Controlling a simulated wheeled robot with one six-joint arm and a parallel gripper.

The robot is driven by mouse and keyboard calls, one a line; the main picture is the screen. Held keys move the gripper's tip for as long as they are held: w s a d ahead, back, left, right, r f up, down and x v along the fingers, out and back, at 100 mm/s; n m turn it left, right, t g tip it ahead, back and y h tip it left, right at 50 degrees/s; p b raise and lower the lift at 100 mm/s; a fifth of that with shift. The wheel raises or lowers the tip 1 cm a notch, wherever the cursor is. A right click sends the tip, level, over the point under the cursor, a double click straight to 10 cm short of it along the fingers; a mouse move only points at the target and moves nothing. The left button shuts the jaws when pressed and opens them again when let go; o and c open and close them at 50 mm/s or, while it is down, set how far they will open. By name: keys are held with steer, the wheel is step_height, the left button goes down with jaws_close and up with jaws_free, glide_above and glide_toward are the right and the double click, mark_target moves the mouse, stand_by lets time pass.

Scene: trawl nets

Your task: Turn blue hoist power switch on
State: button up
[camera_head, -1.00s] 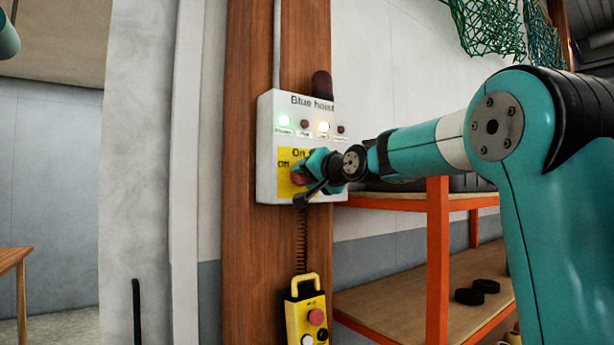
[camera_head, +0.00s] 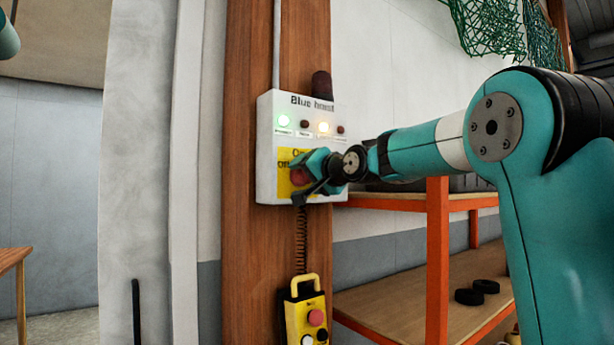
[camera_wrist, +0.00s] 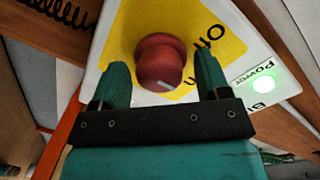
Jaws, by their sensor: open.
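The white Blue hoist box (camera_head: 266,150) is fixed to a wooden post, with a yellow On/Off plate (camera_head: 285,187). Its red rotary switch (camera_head: 299,175) is partly hidden by my gripper in the head view. In the wrist view the red knob (camera_wrist: 162,62) sits between my two fingers, with gaps on both sides, and its white pointer mark lies on the near face toward the lower right. My gripper (camera_wrist: 160,85) is open around the knob. The green Power lamp (camera_head: 284,121) glows and shows in the wrist view too (camera_wrist: 263,83).
An amber lamp (camera_head: 323,127) on the box is lit. A yellow pendant control (camera_head: 305,318) hangs below on a coiled cable. An orange shelf frame (camera_head: 437,255) stands right of the post under my arm. Green netting (camera_head: 487,25) hangs at upper right.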

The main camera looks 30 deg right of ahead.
steer(key=s+r+b, duration=0.1)
steer(key=s+b, duration=0.4)
steer(key=s, duration=1.2)
steer(key=shift+s+d, duration=0.2)
steer(key=shift+d, duration=0.1)
